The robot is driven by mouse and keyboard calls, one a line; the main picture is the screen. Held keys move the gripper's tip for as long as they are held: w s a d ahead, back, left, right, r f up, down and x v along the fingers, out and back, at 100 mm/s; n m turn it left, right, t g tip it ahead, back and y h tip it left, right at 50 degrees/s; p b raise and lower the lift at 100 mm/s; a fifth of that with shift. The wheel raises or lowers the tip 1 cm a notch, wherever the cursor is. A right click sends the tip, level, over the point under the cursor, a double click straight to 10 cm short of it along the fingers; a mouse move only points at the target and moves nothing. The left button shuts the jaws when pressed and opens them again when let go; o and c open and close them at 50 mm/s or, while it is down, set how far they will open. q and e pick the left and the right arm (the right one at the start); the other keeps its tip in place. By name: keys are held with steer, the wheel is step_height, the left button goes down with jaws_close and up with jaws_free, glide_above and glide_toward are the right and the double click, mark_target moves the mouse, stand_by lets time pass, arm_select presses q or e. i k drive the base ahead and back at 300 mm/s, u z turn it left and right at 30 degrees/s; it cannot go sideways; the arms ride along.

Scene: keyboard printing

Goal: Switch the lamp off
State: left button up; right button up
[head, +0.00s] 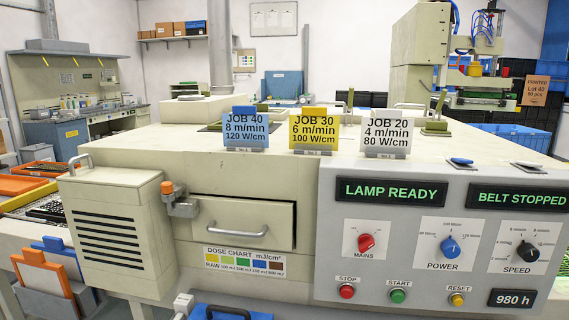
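The UV machine's grey control panel (326,215) fills the lower right of the head view. Its green-lit display (389,192) reads LAMP READY. Below it are the red MAINS knob (366,243), the blue POWER knob (449,248) and the black SPEED knob (526,251). Along the bottom are a red STOP button (347,291), a green START button (398,296) and a yellow RESET button (457,299). Exact knob settings are too small to read surely. Neither of my grippers shows in the head view.
A second display (521,198) reads BELT STOPPED. JOB 40 (246,127), JOB 30 (314,129) and JOB 20 (386,132) cards stand on the machine top. A handled drawer (265,211) and orange-tipped latch (178,200) are left of the panel. The space before the panel is clear.

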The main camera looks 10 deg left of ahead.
mark_target(528, 164)
steer(key=z, duration=0.45)
steer(key=i, duration=0.3)
steer(key=z, duration=0.55)
